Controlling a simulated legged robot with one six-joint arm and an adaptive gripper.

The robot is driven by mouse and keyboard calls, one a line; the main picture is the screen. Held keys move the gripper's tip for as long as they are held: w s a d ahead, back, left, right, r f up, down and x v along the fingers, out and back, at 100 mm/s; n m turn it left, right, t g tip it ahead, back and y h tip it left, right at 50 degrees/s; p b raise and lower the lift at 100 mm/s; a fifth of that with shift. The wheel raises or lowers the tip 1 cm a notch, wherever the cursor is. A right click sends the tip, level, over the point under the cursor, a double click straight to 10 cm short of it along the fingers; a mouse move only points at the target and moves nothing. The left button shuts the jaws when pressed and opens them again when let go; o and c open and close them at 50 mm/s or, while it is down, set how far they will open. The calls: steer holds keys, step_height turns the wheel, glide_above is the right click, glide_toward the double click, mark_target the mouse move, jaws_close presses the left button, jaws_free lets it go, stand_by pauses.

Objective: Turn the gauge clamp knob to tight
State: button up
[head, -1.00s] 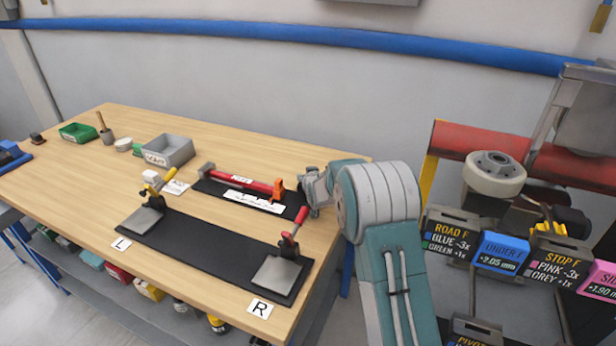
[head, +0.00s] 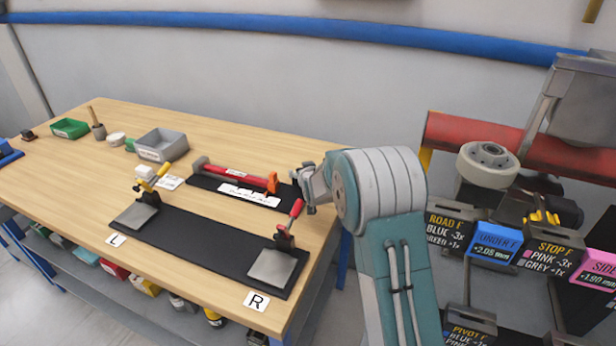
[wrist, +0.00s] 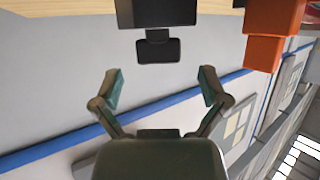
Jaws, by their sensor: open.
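A red gauge bar (head: 235,174) with white lettering lies on a black mat on the bench. An orange block (head: 272,183) stands at its right end. The orange block also shows at the upper right of the wrist view (wrist: 272,35). A black T-shaped piece (wrist: 158,50), seemingly the clamp knob, sticks out from a black block (wrist: 157,12) in the wrist view. My gripper (wrist: 161,86) is open and empty, its fingers spread either side of the T-shaped piece's line, apart from it. In the head view my gripper (head: 311,186) is right of the orange block; its fingers are hard to make out.
Two toggle clamps, one yellow-handled (head: 150,182) and one red-handled (head: 288,228), stand on a black plate (head: 200,243) in front. A grey bin (head: 162,145) and a green bin (head: 70,128) sit further left. Labelled boxes (head: 495,246) and a red beam (head: 475,140) are at right.

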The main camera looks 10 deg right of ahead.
steer(key=v, duration=0.9)
steer(key=shift+f, duration=0.1)
